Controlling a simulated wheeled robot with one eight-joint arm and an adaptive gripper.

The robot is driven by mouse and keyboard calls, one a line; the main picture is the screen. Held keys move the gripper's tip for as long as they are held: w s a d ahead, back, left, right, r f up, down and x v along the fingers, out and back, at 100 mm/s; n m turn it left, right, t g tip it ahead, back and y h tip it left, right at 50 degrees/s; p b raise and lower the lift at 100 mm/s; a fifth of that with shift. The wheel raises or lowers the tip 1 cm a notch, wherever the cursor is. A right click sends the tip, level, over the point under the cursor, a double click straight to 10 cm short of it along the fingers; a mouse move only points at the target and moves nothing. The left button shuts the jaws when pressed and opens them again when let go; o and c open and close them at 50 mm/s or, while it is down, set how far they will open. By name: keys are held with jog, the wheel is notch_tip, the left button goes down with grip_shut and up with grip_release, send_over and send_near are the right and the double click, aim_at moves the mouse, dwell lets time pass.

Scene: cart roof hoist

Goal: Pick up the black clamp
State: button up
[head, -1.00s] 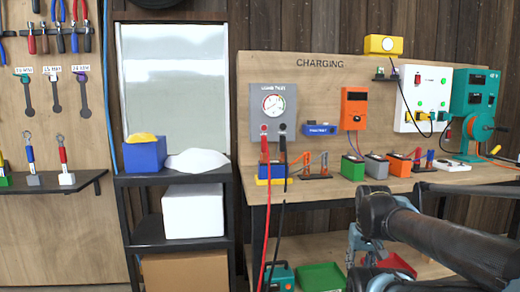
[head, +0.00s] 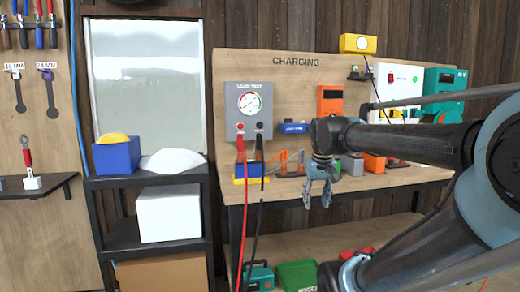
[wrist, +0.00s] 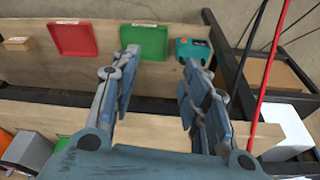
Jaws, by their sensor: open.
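The black clamp (head: 259,149) stands upright on the right side of a blue-and-yellow battery (head: 239,172), below the load test gauge. A black lead hangs from it past the bench edge. A red clamp (head: 240,150) stands beside it on the left. My gripper (head: 317,200) is open and empty, pointing down in front of the bench's front edge, to the right of the black clamp and apart from it. In the wrist view my open gripper (wrist: 160,60) hangs over the bench edge and lower shelf. The black clamp cannot be made out there.
The black lead (wrist: 245,45) and red lead (wrist: 266,80) hang right of my fingers in the wrist view. A green tray (wrist: 140,42), red tray (wrist: 74,40) and teal case (wrist: 194,52) sit on the lower shelf. Small clamp stands (head: 290,168) stand on the bench behind my gripper.

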jog(key=w+a+r+n, duration=0.1)
jog(key=w+a+r, duration=0.3)
jog(key=w+r, duration=0.35)
jog(key=w+a+r, duration=0.5)
jog(key=w+r, duration=0.2)
jog(key=r, duration=0.2)
notch_tip(320, 180, up, 11)
jog(key=n+t+y, duration=0.1)
send_over(258, 145)
jog(key=s+d, duration=0.2)
jog(key=s, duration=0.1)
jog(key=x, duration=0.7)
jog(key=w+x, duration=0.1)
jog(key=x, duration=0.3)
jog(key=shift+a+r, duration=0.1)
jog(key=shift+a, duration=0.1)
jog(key=shift+s+x, duration=0.1)
jog(key=shift+x, duration=1.4)
jog(key=shift+s+x, duration=0.15)
jog(key=shift+x, duration=1.3)
jog(key=shift+c, duration=0.6)
grip_shut()
